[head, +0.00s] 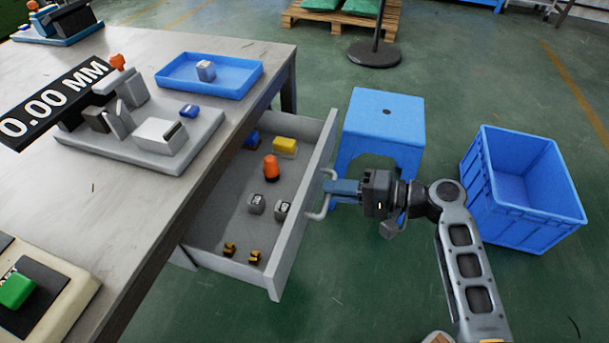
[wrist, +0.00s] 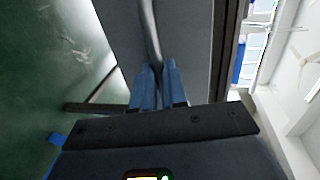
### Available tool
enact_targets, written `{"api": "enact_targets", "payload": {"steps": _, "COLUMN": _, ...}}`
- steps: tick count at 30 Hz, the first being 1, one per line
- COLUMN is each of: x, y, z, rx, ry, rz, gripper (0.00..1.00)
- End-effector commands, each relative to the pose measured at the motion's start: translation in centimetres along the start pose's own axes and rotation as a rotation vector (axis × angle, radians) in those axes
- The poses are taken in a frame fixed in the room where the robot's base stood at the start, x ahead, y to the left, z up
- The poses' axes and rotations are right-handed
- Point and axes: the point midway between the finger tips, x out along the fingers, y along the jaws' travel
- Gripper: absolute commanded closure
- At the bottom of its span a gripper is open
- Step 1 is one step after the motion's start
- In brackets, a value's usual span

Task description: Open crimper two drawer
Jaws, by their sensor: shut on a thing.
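The grey drawer (head: 225,222) under the workbench is pulled well out in the head view, with its inside showing. Its front panel (head: 302,210) carries a pale bar handle (head: 315,214). My gripper (head: 328,187) is shut on the handle with its blue fingers. In the wrist view the blue fingers (wrist: 158,80) close around the handle (wrist: 150,35), with the grey drawer front (wrist: 190,40) behind it. Inside the drawer lie an orange part (head: 271,168), a yellow block (head: 285,146), grey pieces (head: 256,204) and small brown pieces (head: 254,257). No drawer label is readable.
The workbench (head: 215,55) bears a gauge fixture (head: 140,140), a blue tray (head: 208,88) and a green button (head: 16,289). A blue stool (head: 385,115) stands close behind my gripper. A blue crate (head: 570,215) stands at the right.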

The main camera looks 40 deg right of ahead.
Motion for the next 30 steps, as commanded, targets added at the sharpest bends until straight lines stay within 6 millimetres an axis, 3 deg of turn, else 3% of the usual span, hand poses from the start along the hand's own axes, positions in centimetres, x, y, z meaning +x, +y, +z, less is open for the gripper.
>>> {"api": "enact_targets", "payload": {"steps": 6, "x": -5.3, "y": 1.0, "z": 0.0, "rx": 0.004, "ry": 0.002, "rz": 0.001, "gripper": 1.00}}
{"api": "enact_targets", "payload": {"steps": 12, "x": -8.6, "y": 1.7, "z": 0.0, "rx": 0.002, "ry": 0.000, "rz": 0.001, "gripper": 1.00}}
{"api": "enact_targets", "payload": {"steps": 20, "x": -10.7, "y": 2.3, "z": 0.0, "rx": 0.002, "ry": 0.000, "rz": 0.000, "gripper": 1.00}}
{"api": "enact_targets", "payload": {"steps": 30, "x": -10.9, "y": 2.4, "z": 0.0, "rx": 0.001, "ry": -0.002, "rz": 0.001, "gripper": 1.00}}
